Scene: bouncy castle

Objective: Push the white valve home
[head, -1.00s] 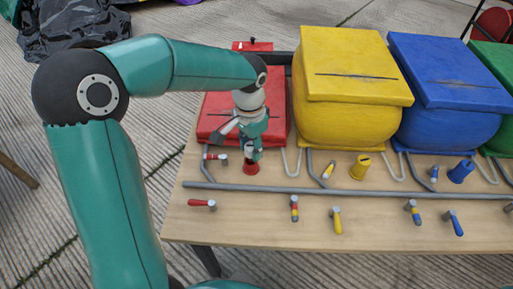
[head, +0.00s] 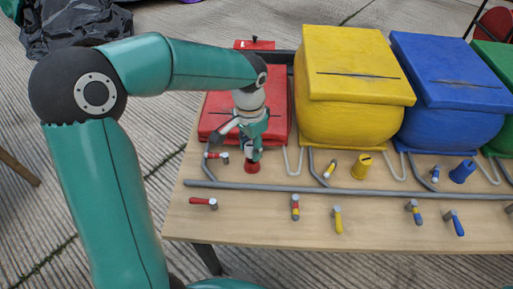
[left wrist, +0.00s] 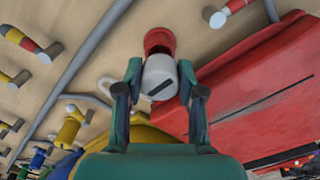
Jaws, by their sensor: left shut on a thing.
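The white valve (left wrist: 160,76) is a short round plug with a dark slot across its end. It sits between the two fingers of my left gripper (left wrist: 160,84), which is shut on it. It lines up with a red cup-shaped socket (left wrist: 159,41) and overlaps its mouth; how deep it sits I cannot tell. In the head view my left gripper (head: 252,152) points down over the same red socket (head: 252,168), near the front of the red bag (head: 218,118). The valve is mostly hidden there. My right gripper is not in view.
A yellow bag (head: 345,115) and a blue bag (head: 450,115) stand to the right, with a yellow socket (head: 362,167) and a blue socket (head: 462,172) before them. A grey pipe (head: 390,194) crosses the wooden table (head: 270,225). Several coloured handles lie around it.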

